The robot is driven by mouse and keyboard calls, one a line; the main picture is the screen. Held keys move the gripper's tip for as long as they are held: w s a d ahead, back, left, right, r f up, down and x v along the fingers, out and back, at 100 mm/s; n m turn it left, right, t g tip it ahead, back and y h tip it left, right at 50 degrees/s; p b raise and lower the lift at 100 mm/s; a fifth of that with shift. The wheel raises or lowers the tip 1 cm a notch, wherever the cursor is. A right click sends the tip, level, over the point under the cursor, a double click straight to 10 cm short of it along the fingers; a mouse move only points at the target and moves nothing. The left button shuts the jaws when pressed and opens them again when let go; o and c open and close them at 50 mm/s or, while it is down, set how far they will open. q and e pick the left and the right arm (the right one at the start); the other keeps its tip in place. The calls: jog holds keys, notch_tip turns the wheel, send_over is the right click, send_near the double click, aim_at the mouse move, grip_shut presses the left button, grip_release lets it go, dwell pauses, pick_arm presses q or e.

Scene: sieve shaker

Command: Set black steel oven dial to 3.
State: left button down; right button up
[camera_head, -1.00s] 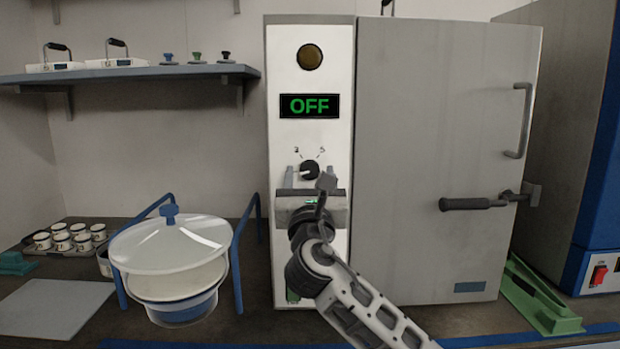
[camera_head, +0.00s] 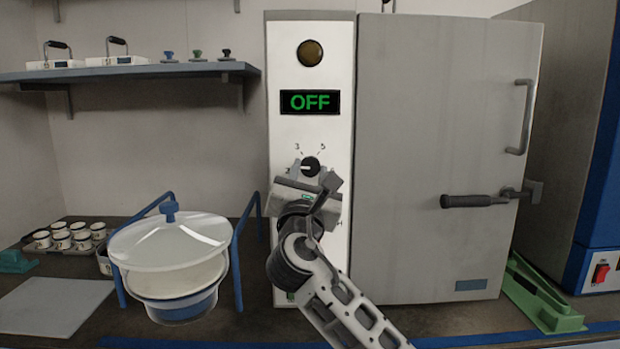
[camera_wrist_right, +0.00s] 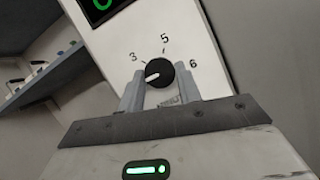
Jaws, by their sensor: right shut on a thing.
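The black oven dial (camera_head: 311,165) sits on the oven's white control panel, below a display (camera_head: 310,103) that reads OFF in green. In the right wrist view the dial (camera_wrist_right: 160,72) has a white pointer mark aimed left and slightly down, short of the printed 3 (camera_wrist_right: 133,57). A 5 and a 6 are printed farther round. My right gripper (camera_wrist_right: 160,88) is shut on the dial, one finger on each side. In the head view my right gripper (camera_head: 310,174) is tilted and hides the panel below the dial. My left gripper is out of view.
The closed grey oven door (camera_head: 450,130) with its lever handle (camera_head: 475,201) is right of the panel. A white lidded pot (camera_head: 170,245) between blue rails (camera_head: 237,265) stands left of my arm. A wall shelf (camera_head: 130,75) is at upper left.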

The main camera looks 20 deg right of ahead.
jog(key=m+g+h, duration=0.1)
jog(key=m, duration=0.2)
jog(key=m+g+h, duration=0.1)
jog(key=m, duration=0.2)
jog(key=shift+a+m, duration=0.2)
jog(key=shift+m, duration=0.1)
jog(key=m+g, duration=0.1)
jog(key=m, duration=0.1)
jog(key=m+g+h, duration=0.1)
jog(key=m, duration=0.2)
jog(key=shift+a+r, duration=0.1)
jog(key=shift+r, duration=0.1)
jog(key=shift+w+m+g, duration=0.1)
jog(key=shift+m+g, duration=0.4)
jog(key=shift+m, duration=0.4)
jog(key=shift+p, duration=0.3)
jog(key=o, duration=0.9)
jog(key=shift+o, duration=0.3)
